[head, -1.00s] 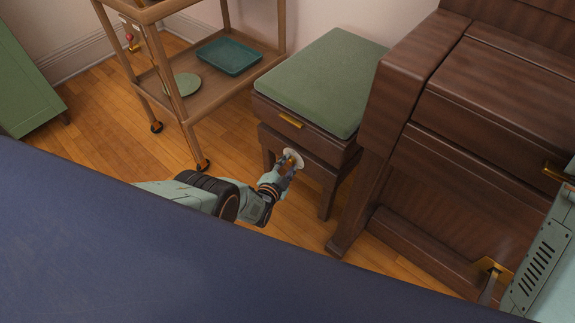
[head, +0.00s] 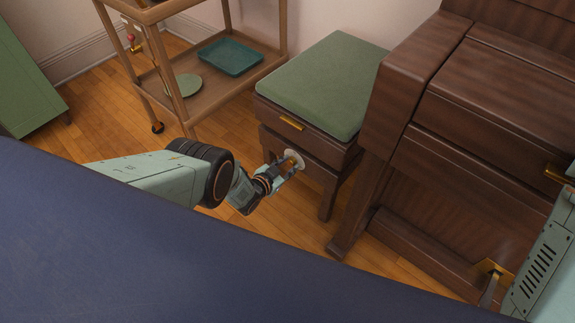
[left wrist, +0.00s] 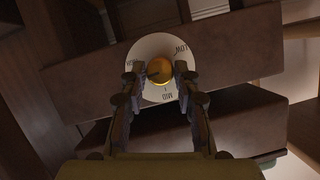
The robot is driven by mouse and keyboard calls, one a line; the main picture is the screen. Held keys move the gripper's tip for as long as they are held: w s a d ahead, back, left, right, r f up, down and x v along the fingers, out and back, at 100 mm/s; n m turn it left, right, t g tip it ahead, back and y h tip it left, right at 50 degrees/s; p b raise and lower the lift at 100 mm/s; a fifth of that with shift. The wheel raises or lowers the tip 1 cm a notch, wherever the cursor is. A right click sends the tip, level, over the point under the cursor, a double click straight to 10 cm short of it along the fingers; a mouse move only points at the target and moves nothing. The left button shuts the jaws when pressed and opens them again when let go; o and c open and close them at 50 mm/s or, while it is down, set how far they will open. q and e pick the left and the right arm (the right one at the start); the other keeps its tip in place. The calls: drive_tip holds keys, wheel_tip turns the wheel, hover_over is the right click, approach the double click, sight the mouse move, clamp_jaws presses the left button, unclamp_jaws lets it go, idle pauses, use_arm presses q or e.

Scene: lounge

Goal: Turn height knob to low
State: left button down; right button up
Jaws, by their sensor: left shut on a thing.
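The height knob (left wrist: 160,72) is a round brass knob on a pale dial (left wrist: 150,45) on the bench front. In the left wrist view the dial lettering shows LOW at upper right, MID at the bottom and partly hidden letters at left. A dark mark on the knob's left side seems to point left, toward those letters. My left gripper (left wrist: 158,78) is shut on the knob, one finger on each side. In the head view my left gripper (head: 280,174) reaches the dial (head: 294,158) below the green cushion of the bench (head: 318,90). My right gripper is out of view.
A dark wooden piano (head: 440,150) stands close at the bench's right. A wooden cart (head: 205,95) with a teal tray (head: 230,57) and a green plate (head: 184,85) stands at the left. Open floor (head: 110,125) lies left of the bench.

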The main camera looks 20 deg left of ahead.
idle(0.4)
use_arm(q)
drive_tip(key=c, duration=1)
unclamp_jaws()
drive_tip(key=shift+s, duration=0.1)
drive_tip(key=shift+v, duration=5.9)
drive_tip(key=shift+a, duration=0.1)
